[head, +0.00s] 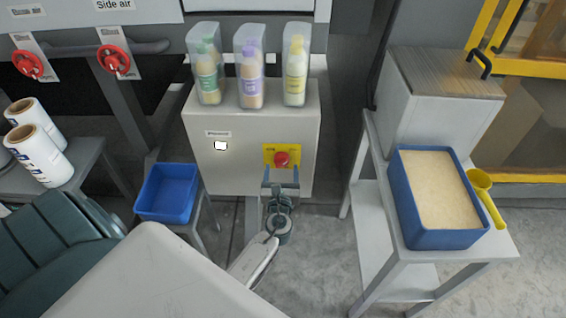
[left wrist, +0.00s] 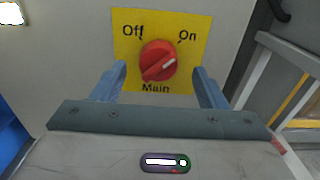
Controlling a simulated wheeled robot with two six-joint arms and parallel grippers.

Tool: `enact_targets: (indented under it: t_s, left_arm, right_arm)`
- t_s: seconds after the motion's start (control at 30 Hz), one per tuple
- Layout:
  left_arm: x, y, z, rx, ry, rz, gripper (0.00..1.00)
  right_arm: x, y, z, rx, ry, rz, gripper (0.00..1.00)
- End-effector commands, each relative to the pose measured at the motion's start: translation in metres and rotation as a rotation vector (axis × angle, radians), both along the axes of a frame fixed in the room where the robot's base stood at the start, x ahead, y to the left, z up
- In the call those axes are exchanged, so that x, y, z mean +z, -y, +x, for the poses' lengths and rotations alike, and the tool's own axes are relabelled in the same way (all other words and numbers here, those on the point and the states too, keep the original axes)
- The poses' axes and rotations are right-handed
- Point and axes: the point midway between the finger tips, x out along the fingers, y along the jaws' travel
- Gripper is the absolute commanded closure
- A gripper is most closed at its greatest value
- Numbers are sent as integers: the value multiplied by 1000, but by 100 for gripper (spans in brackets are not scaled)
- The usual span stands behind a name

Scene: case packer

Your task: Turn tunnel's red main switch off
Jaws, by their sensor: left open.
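The red main switch (head: 282,159) is a round knob on a yellow plate on the front of a light grey cabinet (head: 222,172). In the left wrist view the red knob (left wrist: 158,61) sits between the words Off and On, above the word Main. Its white mark points up and right, toward On. My left gripper (head: 282,174) is open in front of the plate. In the left wrist view its blue fingers (left wrist: 160,76) stand at either side of the knob's lower part, with gaps; I cannot tell the depth between. My right gripper is not in view.
Several bottles in clear sleeves (head: 251,70) stand on the cabinet. A blue bin (head: 167,193) is at its left. A blue tray of pale grains (head: 450,240) with a yellow scoop (head: 486,195) stands on a table at right.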

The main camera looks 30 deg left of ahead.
Motion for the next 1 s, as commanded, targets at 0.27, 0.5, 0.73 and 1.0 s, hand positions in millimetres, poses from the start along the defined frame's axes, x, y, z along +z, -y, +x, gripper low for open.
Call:
enact_targets:
  t_s: [0.27, 0.5, 0.73, 1.0]
  left_arm:
    - [0, -16, 25, 1, -1, 1, 33]
    - [0, -17, 27, 1, 0, 0, 33]
    - [0, -17, 27, 1, 0, -1, 65]
    - [-1, -17, 27, 1, 4, -9, 77]
  right_arm:
    - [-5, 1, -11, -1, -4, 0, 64]
    - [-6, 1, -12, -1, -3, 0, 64]
    - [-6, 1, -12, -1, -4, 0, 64]
    - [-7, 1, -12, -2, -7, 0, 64]
